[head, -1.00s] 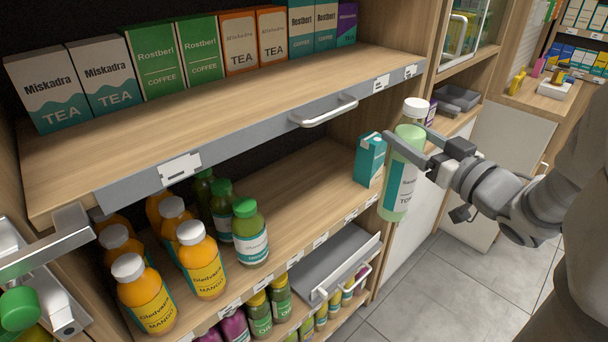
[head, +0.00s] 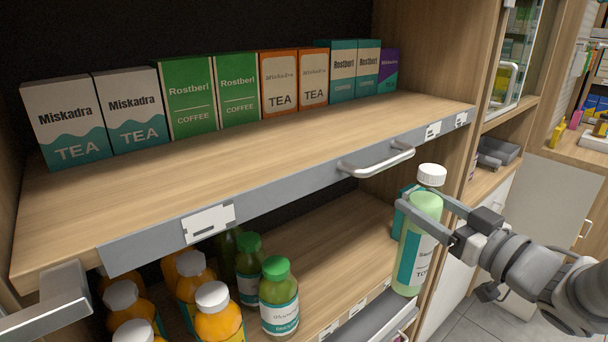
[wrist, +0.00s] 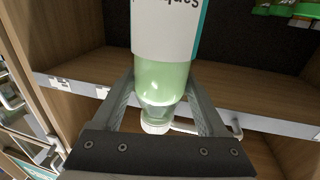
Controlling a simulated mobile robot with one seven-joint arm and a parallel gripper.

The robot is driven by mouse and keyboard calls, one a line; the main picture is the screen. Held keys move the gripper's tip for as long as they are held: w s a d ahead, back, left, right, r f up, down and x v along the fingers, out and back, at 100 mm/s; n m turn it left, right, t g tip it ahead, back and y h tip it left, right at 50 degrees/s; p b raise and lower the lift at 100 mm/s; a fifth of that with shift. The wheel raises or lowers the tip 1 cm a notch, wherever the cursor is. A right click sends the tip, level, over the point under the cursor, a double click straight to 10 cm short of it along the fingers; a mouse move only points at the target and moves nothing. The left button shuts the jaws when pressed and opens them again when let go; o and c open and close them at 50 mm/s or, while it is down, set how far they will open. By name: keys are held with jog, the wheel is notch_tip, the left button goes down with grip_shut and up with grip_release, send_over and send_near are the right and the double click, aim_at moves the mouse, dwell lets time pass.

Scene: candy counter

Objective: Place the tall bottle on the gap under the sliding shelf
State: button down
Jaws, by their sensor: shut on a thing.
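The tall bottle (head: 413,253) is pale green with a white cap and a white and teal label. My gripper (head: 432,218) is shut on its upper part and holds it roughly upright, in front of the right end of the shelves. In the wrist view the fingers (wrist: 163,100) clasp the bottle's green shoulder (wrist: 162,80). The sliding shelf (head: 270,150) has a grey front edge and a white handle (head: 378,160). Under it, the lower shelf (head: 345,270) has bare wood between the green-capped bottles (head: 279,300) and the held bottle. The deep part of this gap is dark.
Several tea and coffee boxes (head: 190,95) line the back of the sliding shelf. Orange bottles (head: 217,315) crowd the lower left. A teal carton (head: 398,215) shows partly behind the held bottle. A wooden upright (head: 425,70) bounds the shelves at the right.

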jog(key=s+a+b+x, duration=0.1)
jog(key=a+b+x, duration=0.2)
jog(key=x, duration=1.1)
notch_tip(320, 180, down, 7)
jog(key=b, duration=0.3)
jog(key=shift+w, duration=0.2)
jog(key=shift+f, duration=0.1)
grip_release()
jog(key=shift+f, duration=0.1)
